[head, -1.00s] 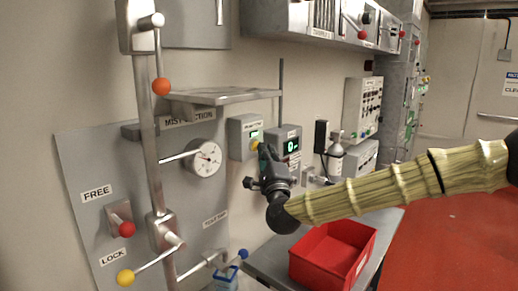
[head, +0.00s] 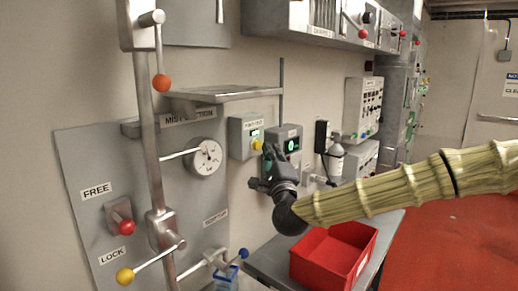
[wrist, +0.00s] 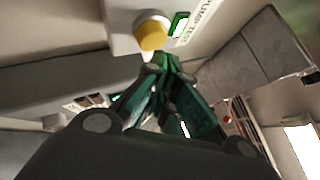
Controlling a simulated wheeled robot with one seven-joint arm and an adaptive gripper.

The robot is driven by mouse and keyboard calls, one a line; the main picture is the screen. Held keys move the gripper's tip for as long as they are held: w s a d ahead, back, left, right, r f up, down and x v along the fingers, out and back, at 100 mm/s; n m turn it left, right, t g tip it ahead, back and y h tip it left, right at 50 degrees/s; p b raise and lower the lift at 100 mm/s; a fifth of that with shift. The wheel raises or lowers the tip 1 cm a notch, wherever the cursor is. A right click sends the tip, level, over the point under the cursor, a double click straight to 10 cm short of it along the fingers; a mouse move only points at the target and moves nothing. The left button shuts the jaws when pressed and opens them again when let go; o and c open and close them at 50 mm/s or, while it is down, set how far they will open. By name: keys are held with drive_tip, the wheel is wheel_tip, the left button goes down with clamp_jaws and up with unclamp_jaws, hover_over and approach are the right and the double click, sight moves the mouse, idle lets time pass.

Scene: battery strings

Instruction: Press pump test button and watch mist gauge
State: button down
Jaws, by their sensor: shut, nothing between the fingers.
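The yellow pump test button (head: 257,145) sits on a small grey box (head: 238,137) on the wall. In the wrist view the yellow button (wrist: 152,34) is beside a lit green display (wrist: 180,24) and the label "PUMP TEST". My gripper (head: 268,151) is shut and empty, with its tips close to the right of the button. In the wrist view the fingertips (wrist: 168,62) are just below the button, with a small apparent gap. The round white mist gauge (head: 205,157) is on the grey panel to the left, its face unobstructed; its reading is too small to tell.
A second box with a green screen (head: 291,145) is right behind my gripper. A metal shelf (head: 225,95) juts out above. A lever post with an orange knob (head: 161,83) stands at left. A red bin (head: 330,252) is on the bench below.

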drive_tip(key=shift+s+d, duration=0.1)
drive_tip(key=shift+d, duration=0.05)
drive_tip(key=s+d+b, duration=0.1)
drive_tip(key=d, duration=0.1)
drive_tip(key=s+d, duration=0.2)
drive_tip(key=shift+b, duration=0.35)
idle(0.4)
idle(0.4)
